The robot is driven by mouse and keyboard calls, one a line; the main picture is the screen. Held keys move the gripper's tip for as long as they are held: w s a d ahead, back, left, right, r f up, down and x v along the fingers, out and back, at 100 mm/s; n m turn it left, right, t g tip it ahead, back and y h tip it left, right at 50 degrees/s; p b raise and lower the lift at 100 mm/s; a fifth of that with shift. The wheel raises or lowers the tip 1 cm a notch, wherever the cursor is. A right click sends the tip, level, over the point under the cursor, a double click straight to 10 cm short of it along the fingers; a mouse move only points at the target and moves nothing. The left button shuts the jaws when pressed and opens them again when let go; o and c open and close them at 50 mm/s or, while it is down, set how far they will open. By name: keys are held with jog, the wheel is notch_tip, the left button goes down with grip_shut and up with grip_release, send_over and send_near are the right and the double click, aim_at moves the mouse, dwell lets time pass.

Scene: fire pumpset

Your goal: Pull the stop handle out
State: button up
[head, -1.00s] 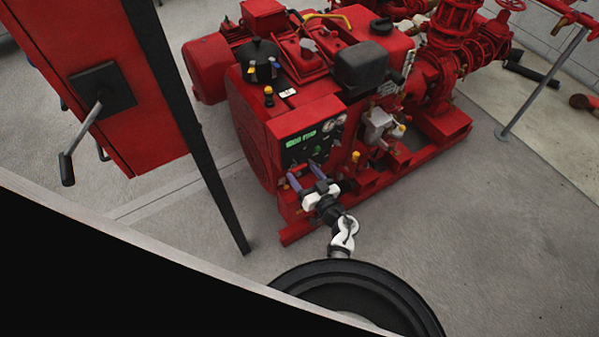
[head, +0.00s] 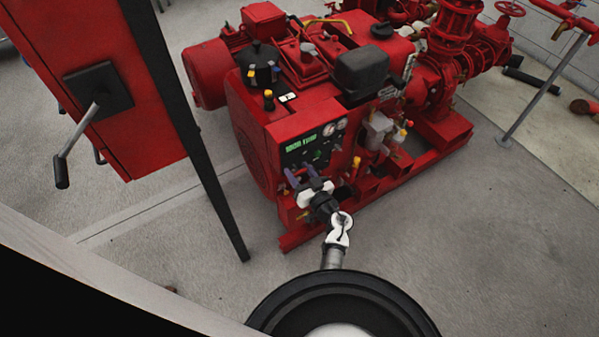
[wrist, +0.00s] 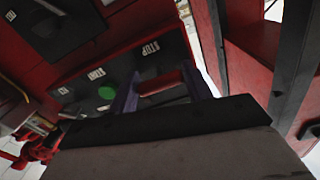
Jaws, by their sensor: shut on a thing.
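The stop handle (wrist: 160,82) is a small red bar below the STOP label on the dark control panel (wrist: 100,88) in the wrist view. My gripper (wrist: 162,92) has its purple fingers on either side of the bar and is shut on it. In the head view my gripper (head: 306,178) is at the lower part of the panel (head: 312,148) on the red pumpset's front. The handle is hidden there behind the gripper. How far the handle stands out from the panel cannot be told.
A green round button (wrist: 106,92) is left of the handle in the wrist view. A red cabinet (head: 120,125) with a crank handle (head: 80,140) and a dark post (head: 190,140) stand left of the pumpset. Grey floor (head: 430,230) is clear at right.

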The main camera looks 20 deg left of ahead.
jog(key=shift+s+d+r+p, duration=0.2)
jog(key=shift+s+d+p, duration=0.3)
jog(key=shift+p, duration=0.55)
jog(key=shift+c, duration=0.4)
jog(key=shift+s+d+f+p, duration=0.2)
jog(key=shift+d+p, duration=0.1)
jog(key=shift+d, duration=0.1)
jog(key=o, duration=1.3)
jog(key=p+v, duration=0.5)
jog(key=v, duration=0.8)
jog(key=shift+s+d+p, duration=0.25)
jog(key=shift+d+p, duration=0.05)
jog(key=shift+p, duration=0.05)
